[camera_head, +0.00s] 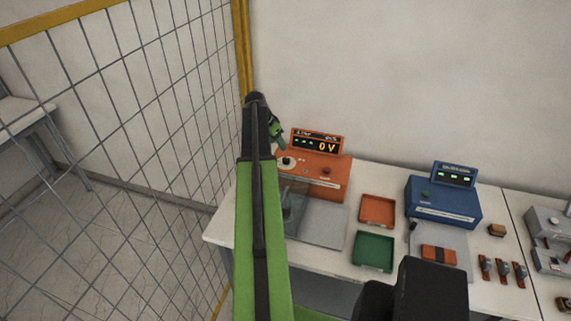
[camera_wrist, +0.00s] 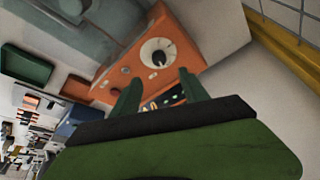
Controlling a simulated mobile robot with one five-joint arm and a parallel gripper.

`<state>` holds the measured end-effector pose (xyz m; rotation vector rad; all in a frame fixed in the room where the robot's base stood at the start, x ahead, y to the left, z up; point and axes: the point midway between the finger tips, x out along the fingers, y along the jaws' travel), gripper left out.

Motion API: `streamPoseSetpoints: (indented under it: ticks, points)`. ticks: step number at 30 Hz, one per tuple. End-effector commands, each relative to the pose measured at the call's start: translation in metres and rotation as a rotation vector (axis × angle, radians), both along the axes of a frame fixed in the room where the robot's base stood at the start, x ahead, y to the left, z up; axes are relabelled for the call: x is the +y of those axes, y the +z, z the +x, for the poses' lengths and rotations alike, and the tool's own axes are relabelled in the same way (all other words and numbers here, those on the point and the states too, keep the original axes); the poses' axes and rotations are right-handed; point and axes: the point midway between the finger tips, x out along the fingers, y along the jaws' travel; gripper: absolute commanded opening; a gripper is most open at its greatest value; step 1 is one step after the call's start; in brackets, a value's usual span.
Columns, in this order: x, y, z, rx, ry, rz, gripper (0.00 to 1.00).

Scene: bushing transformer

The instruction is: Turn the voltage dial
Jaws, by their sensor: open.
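The voltage dial (camera_head: 286,161) is a dark knob on a white round plate on top of the orange unit (camera_head: 322,176). The dial (camera_wrist: 158,57) shows clearly in the wrist view, on the orange face beyond my fingertips. The display (camera_head: 316,142) at the back of the unit reads 0 V. My green gripper (camera_head: 279,138) is above the unit's back left corner, close to the dial in the head view. In the wrist view its two fingers (camera_wrist: 158,82) are apart with nothing between them, and the dial lies ahead of them, not touched.
A wire fence with a yellow post (camera_head: 243,48) stands just left of the unit. A clear guard (camera_head: 291,205) is in front of it. An orange tray (camera_head: 377,209), a green tray (camera_head: 373,251) and a blue unit (camera_head: 441,202) are to the right. The wall is behind.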

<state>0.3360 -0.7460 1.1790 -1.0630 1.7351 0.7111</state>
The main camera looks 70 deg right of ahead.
Motion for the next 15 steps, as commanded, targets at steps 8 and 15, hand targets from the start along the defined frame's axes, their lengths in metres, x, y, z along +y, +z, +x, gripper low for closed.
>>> streamPoseSetpoints:
  ticks: [8, 15]
  points:
    - [-0.023, -0.070, -0.012, 0.000, -0.002, 0.000, 0.52]
    - [-0.039, -0.110, -0.020, 0.000, -0.002, 0.001, 0.52]
